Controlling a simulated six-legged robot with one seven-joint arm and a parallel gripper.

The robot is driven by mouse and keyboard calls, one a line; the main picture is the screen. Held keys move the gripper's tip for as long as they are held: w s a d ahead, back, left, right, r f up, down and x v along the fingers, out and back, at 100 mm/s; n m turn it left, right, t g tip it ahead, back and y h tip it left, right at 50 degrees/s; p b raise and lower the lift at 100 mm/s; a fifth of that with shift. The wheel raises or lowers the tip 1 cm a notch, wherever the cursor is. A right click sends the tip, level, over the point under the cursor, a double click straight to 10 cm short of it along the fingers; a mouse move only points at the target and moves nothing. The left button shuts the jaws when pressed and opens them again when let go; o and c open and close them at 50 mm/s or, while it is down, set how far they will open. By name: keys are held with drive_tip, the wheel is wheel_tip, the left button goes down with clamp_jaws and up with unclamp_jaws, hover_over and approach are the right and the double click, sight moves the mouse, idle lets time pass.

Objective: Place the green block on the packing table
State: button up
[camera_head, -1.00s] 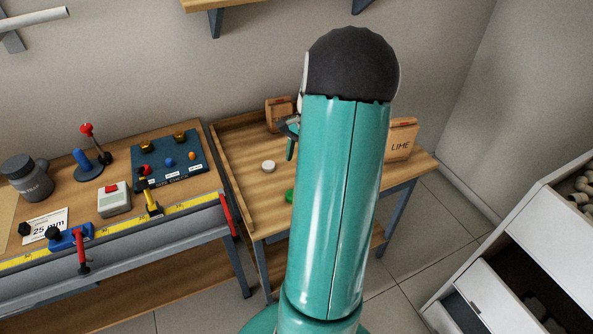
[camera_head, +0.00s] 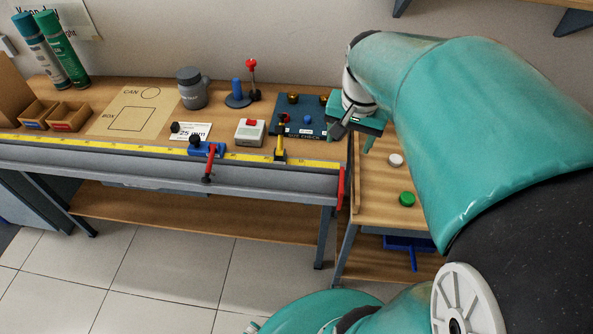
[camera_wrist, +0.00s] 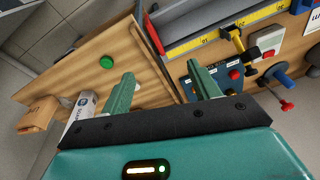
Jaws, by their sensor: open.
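I see no clearly square green block. The piece also shows in the wrist view (camera_wrist: 106,62), beyond and left of the fingers. My gripper (camera_head: 352,128) is above the gap between the two tables, toward the back. Its teal fingers (camera_wrist: 160,74) are spread with nothing between them. No label shows which table is the packing table. My arm hides much of the right-hand table.
A white disc (camera_head: 395,160) lies behind the green piece. A brown carton (camera_wrist: 38,113) stands on the right-hand table.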

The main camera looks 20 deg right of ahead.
drive_tip(key=s+a+r+n+t, duration=0.1)
drive_tip(key=s+a+n+t, duration=0.1)
drive_tip(key=s+a+n, duration=0.2)
drive_tip(key=s+a+r+n+t, duration=0.1)
drive_tip(key=s+a+r+n, duration=0.1)
drive_tip(key=a, duration=0.9)
drive_tip(key=s+n, duration=0.1)
drive_tip(key=n, duration=0.1)
drive_tip(key=shift+s+r+n+t+y, duration=0.15)
drive_tip(key=shift+s+n+t+y, duration=0.15)
drive_tip(key=shift+s+t, duration=0.1)
drive_tip(key=shift+c, duration=0.2)
drive_tip(key=shift+w, duration=0.1)
drive_tip(key=c, duration=0.5)
drive_tip(key=shift+a, duration=0.2)
drive_tip(key=shift+a, duration=0.1)
